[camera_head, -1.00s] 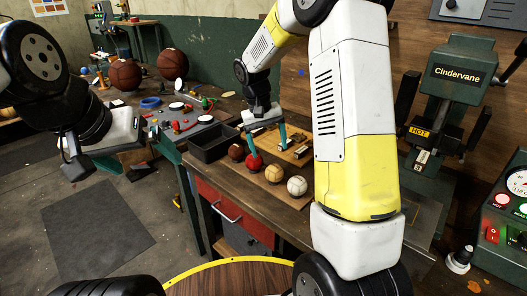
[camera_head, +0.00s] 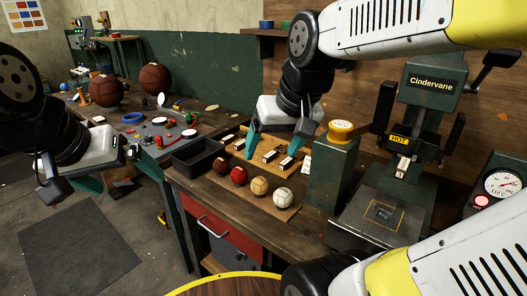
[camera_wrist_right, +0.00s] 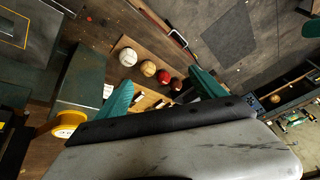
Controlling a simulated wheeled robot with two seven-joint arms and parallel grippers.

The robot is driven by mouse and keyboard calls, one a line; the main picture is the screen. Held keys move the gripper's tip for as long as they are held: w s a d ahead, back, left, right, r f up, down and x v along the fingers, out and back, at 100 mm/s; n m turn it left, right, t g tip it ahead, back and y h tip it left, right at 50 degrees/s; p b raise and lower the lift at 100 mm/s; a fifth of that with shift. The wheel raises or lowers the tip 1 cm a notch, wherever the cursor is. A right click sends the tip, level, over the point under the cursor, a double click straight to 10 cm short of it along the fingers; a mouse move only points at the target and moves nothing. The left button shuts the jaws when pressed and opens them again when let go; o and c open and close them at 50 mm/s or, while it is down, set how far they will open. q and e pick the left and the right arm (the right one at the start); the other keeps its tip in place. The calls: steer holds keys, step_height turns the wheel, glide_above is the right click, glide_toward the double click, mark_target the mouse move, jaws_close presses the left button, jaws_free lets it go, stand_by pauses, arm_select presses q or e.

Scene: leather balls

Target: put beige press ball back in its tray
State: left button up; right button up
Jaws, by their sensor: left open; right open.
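The beige ball (camera_head: 260,186) sits on a wooden board (camera_head: 250,206) between a red ball (camera_head: 239,176) and a white ball (camera_head: 284,197). A dark brown ball (camera_head: 221,165) is at the row's left end. In the right wrist view the beige ball (camera_wrist_right: 148,69) lies between the fingers' directions, beyond the fingertips. My right gripper (camera_head: 276,156) is open and empty, above the small fixtures behind the balls. Its teal fingers also show in the right wrist view (camera_wrist_right: 162,94).
A black open bin (camera_head: 199,156) stands left of the balls. A green post with a yellow top (camera_head: 341,131) stands close right of my right gripper, before the Cindervane press (camera_head: 434,90). A side bench (camera_head: 190,126) holds small parts and two basketballs.

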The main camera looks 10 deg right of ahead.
steer(key=shift+s+a+f+t, duration=0.1)
steer(key=shift+s+t, duration=0.15)
steer(key=shift+s, duration=0.7)
steer(key=shift+s+a+f+t, duration=0.1)
steer(key=shift+s+t, duration=0.15)
steer(key=shift+s, duration=0.65)
steer(key=shift+r, duration=0.1)
